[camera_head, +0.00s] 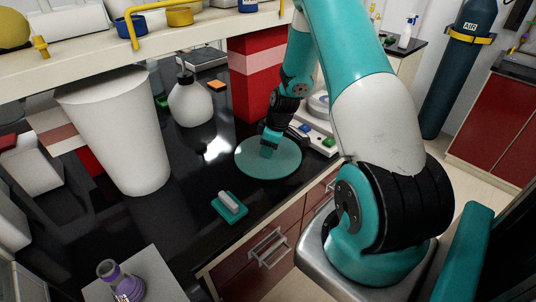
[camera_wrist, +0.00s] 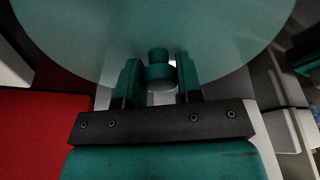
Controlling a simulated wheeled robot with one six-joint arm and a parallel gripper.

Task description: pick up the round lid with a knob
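The round lid (camera_head: 262,164) is a flat teal disc at the front edge of the black bench in the head view. It fills the upper part of the wrist view (camera_wrist: 220,35), with its small teal knob (camera_wrist: 160,70) near the middle. My gripper (camera_head: 269,142) points down over the middle of the lid. My gripper hides the knob in the head view. I cannot tell whether the lid touches the bench.
A red and pink box (camera_head: 252,75) stands behind the lid. A white bottle (camera_head: 190,103) and a large white cylinder (camera_head: 122,135) are left of it. A small teal block with a white bar (camera_head: 230,207) lies nearer. A white device (camera_head: 322,125) is close on the right.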

